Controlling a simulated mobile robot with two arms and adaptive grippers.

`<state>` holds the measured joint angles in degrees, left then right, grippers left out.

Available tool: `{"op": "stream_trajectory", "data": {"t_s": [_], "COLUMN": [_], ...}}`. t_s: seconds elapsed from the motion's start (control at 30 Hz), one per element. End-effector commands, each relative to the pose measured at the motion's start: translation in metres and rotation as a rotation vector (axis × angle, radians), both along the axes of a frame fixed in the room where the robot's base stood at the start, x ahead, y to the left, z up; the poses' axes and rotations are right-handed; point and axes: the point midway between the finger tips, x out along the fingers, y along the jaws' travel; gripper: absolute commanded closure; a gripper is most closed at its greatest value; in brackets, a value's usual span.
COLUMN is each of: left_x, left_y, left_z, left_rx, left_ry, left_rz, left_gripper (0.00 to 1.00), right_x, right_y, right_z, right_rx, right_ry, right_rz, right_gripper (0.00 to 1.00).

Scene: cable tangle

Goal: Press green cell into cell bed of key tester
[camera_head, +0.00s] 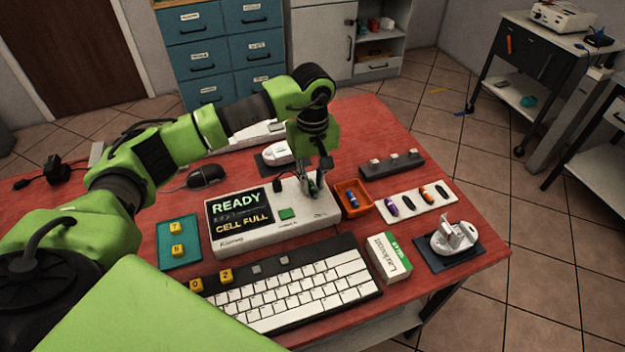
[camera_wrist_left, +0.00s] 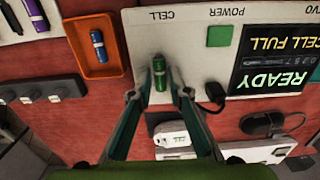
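The key tester (camera_head: 270,222) is a white box on the red table. Its screen (camera_head: 239,208) reads READY and CELL FULL. The green cell (camera_wrist_left: 159,75) lies at the tester's edge by the CELL label in the left wrist view, in the cell bed; how deep it sits I cannot tell. My left gripper (camera_head: 314,190) is over the tester's right end, pointing down. In the left wrist view its fingers (camera_wrist_left: 158,97) are spread on either side of the cell's near end, with gaps visible. The gripper hides the cell in the head view. My right gripper is not in view.
An orange tray (camera_head: 358,212) with a blue cell stands just right of the tester. Beyond it are a white cell rack (camera_head: 402,212) and a dark block (camera_head: 392,163). A keyboard (camera_head: 300,290) and a white-green box (camera_head: 388,257) lie in front. A white fob (camera_head: 277,152) is behind.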

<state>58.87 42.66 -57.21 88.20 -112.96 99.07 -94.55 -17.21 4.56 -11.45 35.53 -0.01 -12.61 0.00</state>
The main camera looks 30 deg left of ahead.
Motion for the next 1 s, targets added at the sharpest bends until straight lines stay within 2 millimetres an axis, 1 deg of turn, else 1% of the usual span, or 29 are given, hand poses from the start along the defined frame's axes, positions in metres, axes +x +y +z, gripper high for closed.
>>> {"op": "stream_trajectory", "data": {"t_s": [0.7,1.0], "left_x": [0.0,0.0], "left_y": [0.0,0.0], "left_z": [0.03,0.032], "left_rx": [0.001,0.0], "left_ry": [-0.001,0.0], "left_rz": [0.0,0.0], "left_gripper": [0.83,0.83], "right_x": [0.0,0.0], "right_y": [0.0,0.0], "right_z": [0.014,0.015], "right_rx": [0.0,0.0], "right_ry": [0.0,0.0], "right_rz": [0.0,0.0], "right_gripper": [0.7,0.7]}}
